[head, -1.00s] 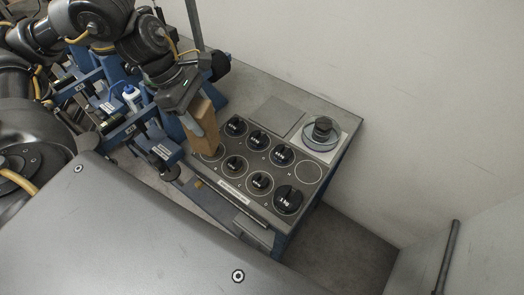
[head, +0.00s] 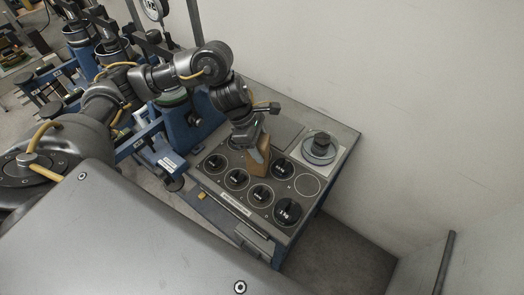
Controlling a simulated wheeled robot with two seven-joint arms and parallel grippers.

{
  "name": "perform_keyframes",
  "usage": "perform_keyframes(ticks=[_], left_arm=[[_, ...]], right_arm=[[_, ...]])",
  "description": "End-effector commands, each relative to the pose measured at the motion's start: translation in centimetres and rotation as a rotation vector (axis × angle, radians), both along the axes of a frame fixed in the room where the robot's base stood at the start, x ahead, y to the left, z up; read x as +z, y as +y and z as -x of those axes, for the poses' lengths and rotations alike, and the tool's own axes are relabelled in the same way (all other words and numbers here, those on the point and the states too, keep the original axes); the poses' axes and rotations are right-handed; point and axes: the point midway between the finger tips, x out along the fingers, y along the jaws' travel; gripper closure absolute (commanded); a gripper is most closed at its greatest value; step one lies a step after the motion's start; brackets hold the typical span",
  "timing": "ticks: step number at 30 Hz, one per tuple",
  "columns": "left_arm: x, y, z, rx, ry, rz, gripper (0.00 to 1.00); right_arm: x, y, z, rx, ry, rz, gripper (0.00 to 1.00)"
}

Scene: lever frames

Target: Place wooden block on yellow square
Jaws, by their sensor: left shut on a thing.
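The wooden block (head: 258,163) is a tan upright block, held over the weight panel near its back row. My left gripper (head: 247,139) is shut on its upper part. The block hides part of the panel and some of the weights behind it; I cannot tell whether its lower end touches anything. I see no clear yellow square. A small orange-yellow piece (head: 202,195) sits at the panel's front left edge. My right gripper is not in view.
The panel (head: 215,185) bears several black weights in ringed spots, such as the 1 kg weight (head: 287,211). An empty ring (head: 307,185) is at its right. Blue lever frames (head: 183,125) stand left.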

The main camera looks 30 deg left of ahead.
Motion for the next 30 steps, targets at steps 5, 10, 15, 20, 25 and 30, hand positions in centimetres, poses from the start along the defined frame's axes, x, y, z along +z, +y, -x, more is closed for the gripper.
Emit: perform_keyframes(ticks=[5,10,15,20,25,30], left_arm=[[-1.5,-0.3,-0.2,0.003,0.008,-0.001,0.78],[-3.3,-0.4,-0.2,0.001,0.003,0.000,0.78],[-3.6,-0.4,-0.3,0.000,-0.001,0.000,0.78],[-3.8,-0.4,-0.3,0.000,0.000,0.000,0.78],[-4.0,-0.3,-0.3,0.000,0.001,-0.001,0.36],[-3.9,-0.3,-0.3,0.000,0.001,-0.001,0.24]], right_arm=[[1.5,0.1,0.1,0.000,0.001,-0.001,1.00],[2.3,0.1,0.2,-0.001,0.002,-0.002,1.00],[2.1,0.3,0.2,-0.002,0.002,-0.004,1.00],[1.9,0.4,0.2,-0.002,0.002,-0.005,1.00],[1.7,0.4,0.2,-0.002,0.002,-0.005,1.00],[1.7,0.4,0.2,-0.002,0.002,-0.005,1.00]])
